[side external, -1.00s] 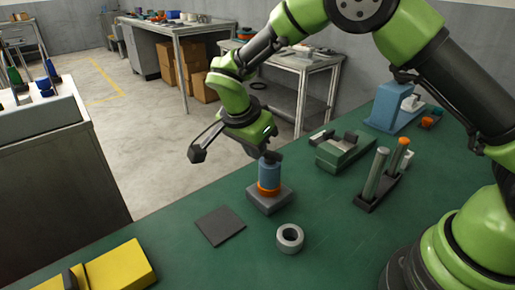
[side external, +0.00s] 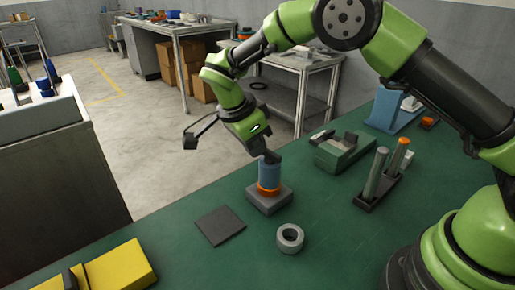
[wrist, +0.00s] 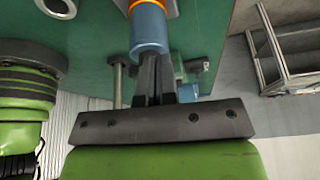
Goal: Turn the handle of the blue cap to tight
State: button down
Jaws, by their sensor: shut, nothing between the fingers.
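The blue cap (side external: 269,172) stands upright as a cylinder above an orange ring (side external: 268,189) on a grey square block (side external: 268,201). In the wrist view the blue cap (wrist: 149,28) is at the top, with part of the orange ring (wrist: 147,5) beyond it. My gripper (side external: 271,157) is at the top end of the cap, fingers together and pointing down at it. In the wrist view my gripper's dark fingers (wrist: 152,60) overlap the cap's near end; I cannot tell whether they touch it. No separate handle can be made out; the fingers cover part of the cap's top.
A dark square plate (side external: 219,225) lies left of the block, and a grey ring (side external: 290,238) stands in front. A green fixture (side external: 343,152) and a rack with two rods (side external: 370,198) are to the right. A yellow object (side external: 120,269) lies front left.

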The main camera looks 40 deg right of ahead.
jog(key=shift+w+d+m+g+y, duration=0.2)
jog(key=shift+m+g, duration=0.15)
jog(key=shift+m, duration=0.6)
jog(key=shift+w+d+m+g+y, duration=0.1)
jog(key=shift+w+d+m+g, duration=0.15)
jog(key=shift+m, duration=0.65)
jog(key=shift+w+d+m+g+y, duration=0.15)
jog(key=shift+m+g, duration=0.25)
jog(key=shift+m, duration=0.55)
jog(key=shift+d+m+g+y, duration=0.2)
jog(key=shift+d+m+y, duration=0.05)
jog(key=shift+m, duration=0.6)
jog(key=shift+d+m+g+y, duration=0.2)
jog(key=shift+d+m+y, duration=0.1)
jog(key=shift+m, duration=0.5)
jog(key=shift+d+m+g+y, duration=0.2)
jog(key=shift+d+m, duration=0.05)
jog(key=shift+m, duration=0.6)
dwell(2.7)
